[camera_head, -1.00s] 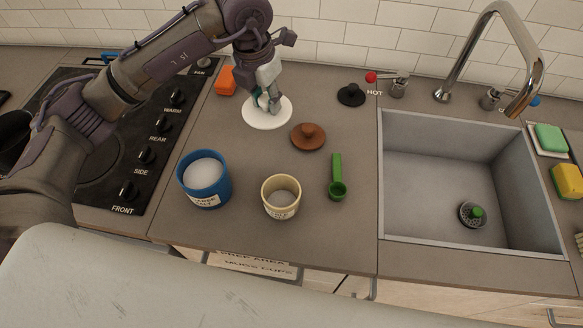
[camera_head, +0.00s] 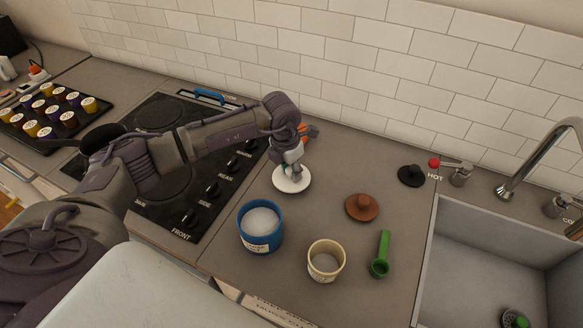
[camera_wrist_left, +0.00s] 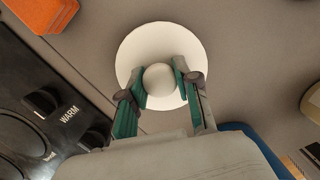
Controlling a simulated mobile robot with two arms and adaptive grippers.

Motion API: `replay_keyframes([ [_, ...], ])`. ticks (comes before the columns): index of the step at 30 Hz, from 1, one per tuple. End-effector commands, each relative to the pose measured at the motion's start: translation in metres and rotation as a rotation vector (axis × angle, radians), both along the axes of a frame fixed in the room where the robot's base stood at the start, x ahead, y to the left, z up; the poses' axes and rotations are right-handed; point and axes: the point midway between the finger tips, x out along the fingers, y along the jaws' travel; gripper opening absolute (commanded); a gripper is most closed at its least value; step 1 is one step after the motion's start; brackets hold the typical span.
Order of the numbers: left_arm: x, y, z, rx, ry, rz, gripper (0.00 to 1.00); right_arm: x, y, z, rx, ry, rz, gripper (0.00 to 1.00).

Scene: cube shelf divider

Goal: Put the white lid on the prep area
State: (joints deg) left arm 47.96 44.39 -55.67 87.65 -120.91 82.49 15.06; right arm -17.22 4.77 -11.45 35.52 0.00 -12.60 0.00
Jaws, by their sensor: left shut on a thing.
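The white lid (camera_head: 291,184) is a flat round disc with a round knob. It is at the back left of the grey counter section between the stove and the sink, near the stove's edge. My left gripper (camera_head: 292,171) comes down on it from above, its fingers on both sides of the knob. In the left wrist view the gripper (camera_wrist_left: 160,85) is shut on the knob, and the lid (camera_wrist_left: 135,48) spreads out around it. I cannot tell whether the lid touches the counter. The prep area label (camera_head: 270,311) is partly cut off at the counter's front. My right gripper is not in view.
A blue canister (camera_head: 260,228), a cream canister (camera_head: 326,262), a brown lid (camera_head: 362,208), a green scoop (camera_head: 382,255) and a black lid (camera_head: 411,176) stand around the counter. An orange object (camera_wrist_left: 45,12) is close behind. The stove (camera_head: 160,185) lies left, the sink (camera_head: 480,265) right.

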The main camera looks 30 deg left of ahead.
Motion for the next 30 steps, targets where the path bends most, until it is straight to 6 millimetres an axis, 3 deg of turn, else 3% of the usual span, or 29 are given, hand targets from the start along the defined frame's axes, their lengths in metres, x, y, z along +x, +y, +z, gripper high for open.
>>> replay_keyframes([
  [14,0.0,0.0,-0.013,0.0,-0.001,-0.001,0.0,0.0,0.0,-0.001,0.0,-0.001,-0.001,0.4],
  [15,0.0,0.0,-0.012,0.0,-0.001,-0.001,0.37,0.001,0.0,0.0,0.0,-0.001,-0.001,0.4],
  [18,0.0,-0.001,-0.012,0.0,0.0,-0.001,0.53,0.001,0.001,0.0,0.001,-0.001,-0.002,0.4],
  [19,0.0,0.0,-0.012,0.0,0.0,-0.001,0.57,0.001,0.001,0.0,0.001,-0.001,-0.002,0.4],
  [30,0.0,-0.001,-0.006,0.0,-0.001,-0.001,0.57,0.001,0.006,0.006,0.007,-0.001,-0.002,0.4],
])
